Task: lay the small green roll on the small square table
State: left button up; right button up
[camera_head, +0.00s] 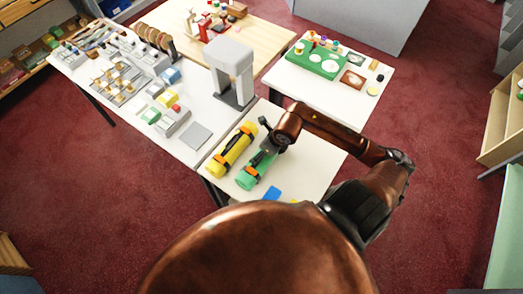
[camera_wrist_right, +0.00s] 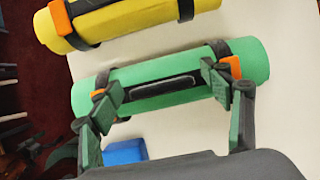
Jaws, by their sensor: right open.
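A green roll (camera_head: 252,176) with dark straps and orange buckles lies on the near white table (camera_head: 315,165), beside a larger yellow roll (camera_head: 228,155). My right gripper (camera_head: 270,146) is at the green roll's far end in the head view and hides part of it. In the right wrist view, the open fingers of the right gripper (camera_wrist_right: 160,95) are spread along the green roll (camera_wrist_right: 180,68), with its dark handle (camera_wrist_right: 162,88) between them. I cannot tell whether they touch it. My left gripper is not in view.
The yellow roll (camera_wrist_right: 125,22) lies close alongside. A blue item (camera_wrist_right: 125,151) lies on the near side. A long white counter (camera_head: 203,133) with many samples adjoins on the left. Another white table (camera_head: 345,112) with a green board (camera_head: 318,62) stands behind. The near table's right part is bare.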

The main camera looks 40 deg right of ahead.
jog(key=v, duration=1.2)
jog(key=shift+r, duration=0.1)
